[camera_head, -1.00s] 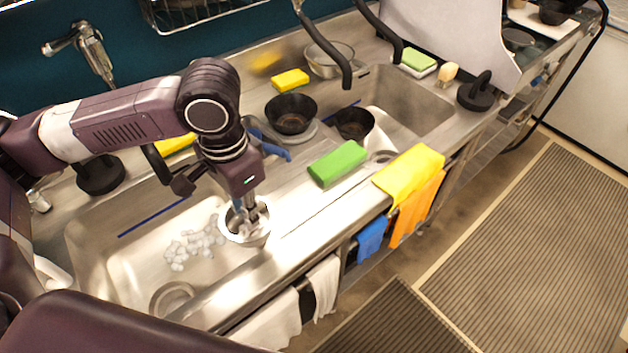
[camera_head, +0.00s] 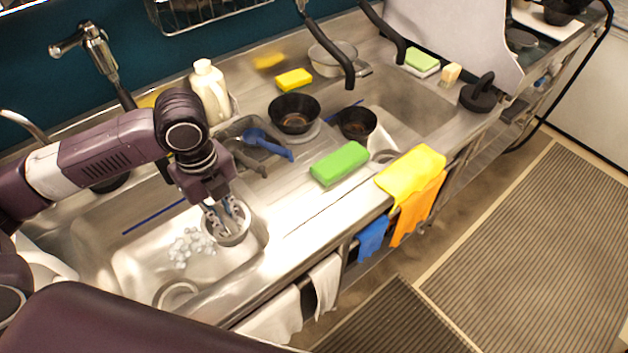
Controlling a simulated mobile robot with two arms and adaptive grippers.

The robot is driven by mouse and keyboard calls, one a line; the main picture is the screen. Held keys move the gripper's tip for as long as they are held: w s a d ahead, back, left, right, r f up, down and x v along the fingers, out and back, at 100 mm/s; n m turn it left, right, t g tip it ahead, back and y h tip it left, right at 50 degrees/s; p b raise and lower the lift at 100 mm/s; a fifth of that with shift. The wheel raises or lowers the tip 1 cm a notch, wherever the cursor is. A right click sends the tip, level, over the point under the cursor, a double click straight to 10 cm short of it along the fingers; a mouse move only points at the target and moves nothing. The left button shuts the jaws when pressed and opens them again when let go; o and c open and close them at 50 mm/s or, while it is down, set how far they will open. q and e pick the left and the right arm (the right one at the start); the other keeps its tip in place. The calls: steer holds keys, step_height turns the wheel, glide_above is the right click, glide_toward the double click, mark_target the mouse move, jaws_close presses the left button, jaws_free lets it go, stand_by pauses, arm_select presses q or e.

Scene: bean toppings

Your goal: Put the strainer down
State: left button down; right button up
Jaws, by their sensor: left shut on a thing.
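The strainer (camera_head: 236,239) looks like a small round grey metal cup in the head view, over the right part of the left sink basin. My left gripper (camera_head: 226,217) points down into it and is shut on it, with the fingers at its rim. I cannot tell whether the strainer touches the basin. Several pale lumps, perhaps beans (camera_head: 190,247), lie in the basin just left of the strainer. My right gripper is not in view.
A green sponge (camera_head: 340,163) and a yellow cloth (camera_head: 411,174) lie on the counter to the right. Black bowls (camera_head: 295,113), a blue-handled utensil (camera_head: 268,146) and a white bottle (camera_head: 210,92) stand behind. The steel counter between strainer and green sponge is clear.

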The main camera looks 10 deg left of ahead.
arm_select(q)
steer(key=shift+w+a+f+m, duration=0.1)
steer(key=shift+a+m, duration=0.05)
steer(key=shift+m, duration=0.35)
steer(key=w+d+p, duration=0.1)
steer(key=w+d, duration=0.2)
steer(key=w, duration=0.1)
steer(key=w+d+p, duration=0.2)
steer(key=w+d, duration=0.1)
steer(key=w+d+p, duration=0.1)
steer(key=w+d, duration=0.2)
steer(key=w, duration=0.1)
steer(key=shift+w+p, duration=0.35)
steer(key=shift+p, duration=0.05)
steer(key=shift+w+d+p, duration=0.6)
steer(key=shift+w+d, duration=0.4)
steer(key=shift+w, duration=0.2)
steer(key=shift+f+p, duration=0.3)
steer(key=shift+f, duration=0.5)
steer(key=shift+s+a+f, duration=0.1)
steer(key=c, duration=1.9)
jaws_free()
steer(key=shift+c, duration=0.2)
